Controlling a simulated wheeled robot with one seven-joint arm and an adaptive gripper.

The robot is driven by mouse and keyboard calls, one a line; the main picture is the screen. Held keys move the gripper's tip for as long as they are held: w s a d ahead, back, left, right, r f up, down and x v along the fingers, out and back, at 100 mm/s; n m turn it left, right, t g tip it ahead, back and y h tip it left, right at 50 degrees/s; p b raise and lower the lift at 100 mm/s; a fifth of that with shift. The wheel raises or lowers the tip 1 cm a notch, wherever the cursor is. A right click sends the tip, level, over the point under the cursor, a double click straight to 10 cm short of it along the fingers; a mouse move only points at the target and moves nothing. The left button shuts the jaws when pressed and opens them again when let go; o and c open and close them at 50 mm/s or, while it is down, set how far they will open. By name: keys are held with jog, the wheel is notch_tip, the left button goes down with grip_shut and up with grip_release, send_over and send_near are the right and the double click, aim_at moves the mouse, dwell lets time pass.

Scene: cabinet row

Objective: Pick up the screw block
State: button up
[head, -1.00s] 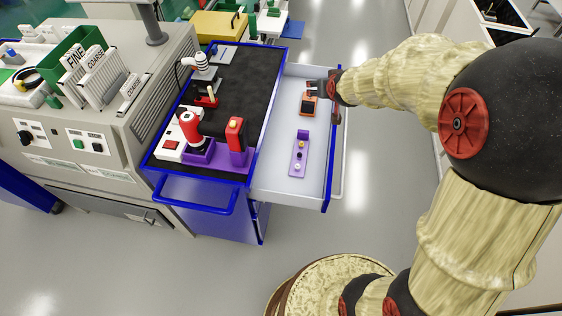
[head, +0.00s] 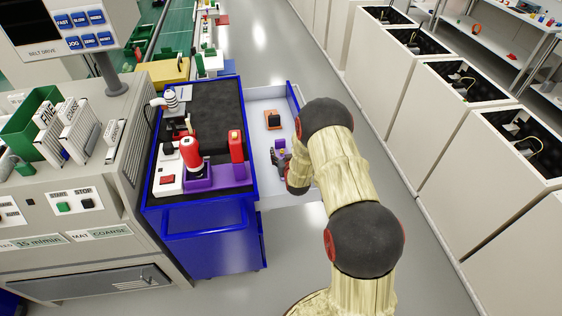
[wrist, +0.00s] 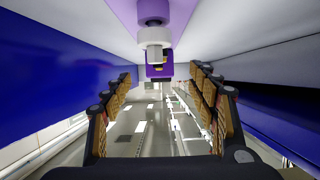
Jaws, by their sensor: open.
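The screw block, a purple strip with a row of screws and a raised end, lies in the open white drawer (head: 258,104). In the head view only part of the purple screw block (head: 280,144) shows beside my gripper (head: 282,161); my arm hides the rest.
An orange and black block (head: 272,119) lies farther back in the drawer. Blue drawer walls flank my gripper. Open floor lies right of my arm.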

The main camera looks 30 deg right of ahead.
aim_at(280, 144)
jog(key=b+x, duration=0.2)
jog(key=x, duration=0.4)
jog(key=shift+w+r, duration=0.1)
jog(key=shift+r, duration=0.1)
jog(key=shift+c, duration=1.2)
jog(key=c, duration=1.3)
grip_shut()
jog(key=shift+r, duration=0.15)
